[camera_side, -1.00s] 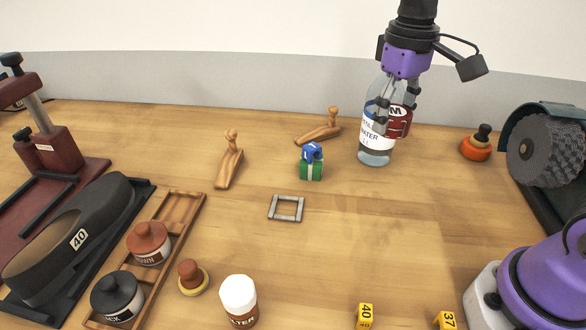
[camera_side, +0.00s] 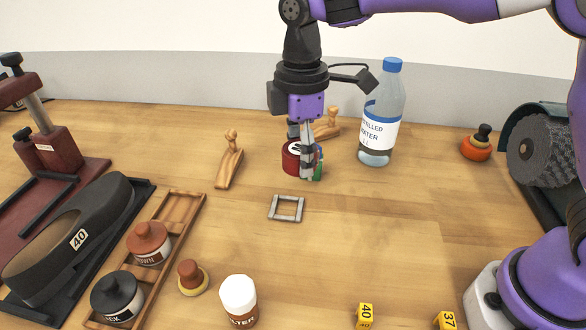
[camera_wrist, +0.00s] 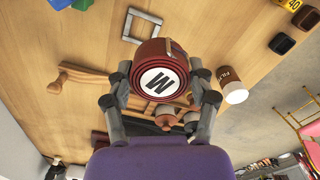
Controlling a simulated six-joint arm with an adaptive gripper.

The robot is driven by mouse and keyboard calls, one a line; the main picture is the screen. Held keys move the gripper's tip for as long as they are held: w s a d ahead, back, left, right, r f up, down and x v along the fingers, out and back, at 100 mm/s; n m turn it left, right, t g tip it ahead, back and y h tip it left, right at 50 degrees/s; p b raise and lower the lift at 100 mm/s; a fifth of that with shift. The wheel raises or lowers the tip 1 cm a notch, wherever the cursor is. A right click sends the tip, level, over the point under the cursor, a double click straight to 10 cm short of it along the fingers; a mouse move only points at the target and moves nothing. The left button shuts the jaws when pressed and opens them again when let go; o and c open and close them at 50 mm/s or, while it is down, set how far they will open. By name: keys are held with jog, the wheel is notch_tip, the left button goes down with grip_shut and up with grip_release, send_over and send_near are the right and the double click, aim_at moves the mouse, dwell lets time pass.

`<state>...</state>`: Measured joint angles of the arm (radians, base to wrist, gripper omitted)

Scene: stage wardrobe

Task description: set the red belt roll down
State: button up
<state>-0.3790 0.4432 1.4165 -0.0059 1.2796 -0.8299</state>
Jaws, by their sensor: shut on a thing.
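The red belt roll (camera_side: 290,163) has a round white label with a letter on it. It also shows in the wrist view (camera_wrist: 150,51), label facing the camera. My gripper (camera_side: 304,172) points down and is shut on the roll, with one finger on each side of it in the wrist view (camera_wrist: 161,92). The roll looks held above the table, but the height of the gap is unclear. A small grey square frame (camera_side: 286,208) lies flat and empty on the table, nearer the side camera than the roll. It shows beyond the roll in the wrist view (camera_wrist: 126,27).
A green block with a blue top (camera_side: 319,165) is close beside my gripper, partly hidden. Wooden shoe-tree-like pieces (camera_side: 229,165) lie left and behind. A distilled water bottle (camera_side: 377,140) stands to the right. Table to the right of the frame is clear.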

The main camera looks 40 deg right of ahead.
jog(key=a+f+n, duration=0.3)
jog(key=a+n, duration=0.1)
send_over(289, 187)
notch_tip(289, 187, down, 6)
jog(key=shift+s+r, duration=0.1)
jog(key=shift+f, duration=2.05)
jog(key=o, duration=1.2)
jog(key=shift+f, duration=0.15)
